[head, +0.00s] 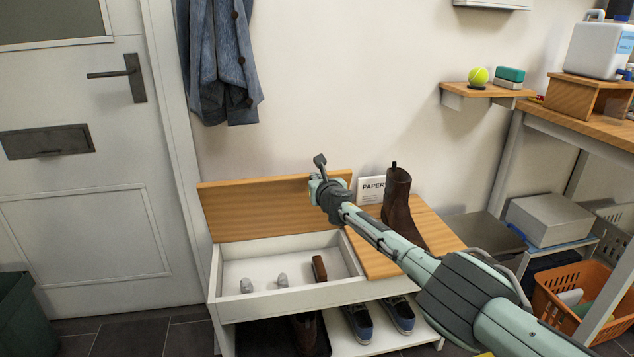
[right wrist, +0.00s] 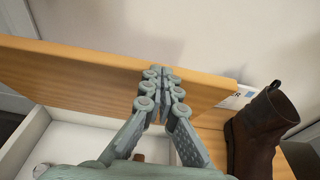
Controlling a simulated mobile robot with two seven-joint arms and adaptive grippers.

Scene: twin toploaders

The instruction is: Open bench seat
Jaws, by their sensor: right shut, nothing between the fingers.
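The white bench has a wooden seat panel (head: 255,208) on its left half, which stands raised and tilted up near the wall. Below it the white compartment (head: 325,294) is open, with two small grey items (head: 264,283) and a brown brush-like item (head: 319,268) inside. My right gripper (head: 319,160) is shut and empty at the upper right part of the raised panel. In the right wrist view its closed fingers (right wrist: 162,75) overlap the raised panel (right wrist: 85,70); I cannot tell if they touch it. My left gripper is not in view.
A brown boot (head: 397,205) and a white card (head: 371,189) stand on the bench's flat right seat (head: 380,262). Shoes (head: 380,318) lie on the shelf below. A blue coat (head: 220,60) hangs above left. An orange basket (head: 577,296) and workbench are at right.

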